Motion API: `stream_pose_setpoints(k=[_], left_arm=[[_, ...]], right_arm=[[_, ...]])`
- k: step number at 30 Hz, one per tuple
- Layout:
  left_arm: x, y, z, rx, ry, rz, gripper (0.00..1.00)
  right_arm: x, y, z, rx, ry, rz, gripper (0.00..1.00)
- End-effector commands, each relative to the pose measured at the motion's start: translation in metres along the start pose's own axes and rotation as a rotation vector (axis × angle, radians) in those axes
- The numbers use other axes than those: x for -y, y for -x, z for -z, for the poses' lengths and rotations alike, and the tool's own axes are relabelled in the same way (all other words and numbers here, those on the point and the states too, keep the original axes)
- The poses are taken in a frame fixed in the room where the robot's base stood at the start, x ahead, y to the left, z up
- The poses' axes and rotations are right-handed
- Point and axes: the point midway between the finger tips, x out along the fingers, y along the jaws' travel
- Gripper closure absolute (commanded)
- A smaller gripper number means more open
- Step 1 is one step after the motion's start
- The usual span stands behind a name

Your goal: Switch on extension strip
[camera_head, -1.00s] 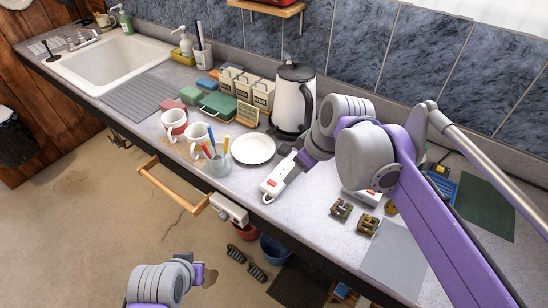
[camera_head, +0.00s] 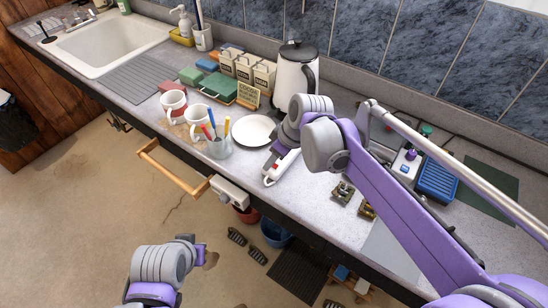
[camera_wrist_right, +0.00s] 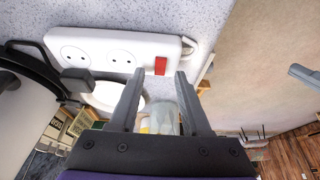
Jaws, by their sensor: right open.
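The white extension strip (camera_head: 272,179) lies on the counter near its front edge, right of the white plate. In the right wrist view the strip (camera_wrist_right: 97,42) shows two sockets and a red rocker switch (camera_wrist_right: 160,66) near one end. My right gripper (camera_head: 280,150) is over the strip and hides part of it. In the right wrist view its two fingers (camera_wrist_right: 161,74) are apart and empty, with the red switch between their tips; I cannot tell whether they touch it. My left gripper (camera_head: 200,250) is low over the floor, away from the counter; its fingers are unclear.
A kettle (camera_head: 293,80) stands behind the strip and a plate (camera_head: 254,131) lies to its left. A glass jar of pens (camera_head: 219,147) and mugs (camera_head: 173,103) stand further left. Metal pieces (camera_head: 343,192) and a blue tray (camera_head: 437,180) are to the right.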

Motion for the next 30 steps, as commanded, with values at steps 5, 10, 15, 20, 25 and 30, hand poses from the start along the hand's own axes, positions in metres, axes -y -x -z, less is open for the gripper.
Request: stream_pose_setpoints(k=[5,10,15,20,25,30], left_arm=[[0.0000,0.0001,0.0000,0.000,0.000,0.000,1.00],[0.0000,0.0001,0.0001,0.000,0.000,0.000,1.00],[0.0000,0.0001,0.0000,0.000,0.000,0.000,1.00],[0.0000,0.0001,0.0000,0.000,0.000,0.000,1.00],[0.0000,0.0010,0.0011,-0.001,0.000,0.000,1.00],[0.0000,0.0044,0.0049,-0.004,0.000,0.000,1.00]], right_arm=[[-0.0001,-0.0007,0.0001,0.000,0.000,0.000,0.53],[-0.0002,-0.0005,0.0001,0.000,-0.001,0.000,0.71],[-0.0002,-0.0003,0.0000,0.000,-0.001,0.000,1.00],[-0.0002,-0.0002,0.0000,0.000,-0.001,0.000,1.00],[-0.0001,-0.0007,0.0023,0.024,0.001,0.002,1.00],[-0.0002,-0.0024,0.0075,0.166,0.004,0.002,1.00]])
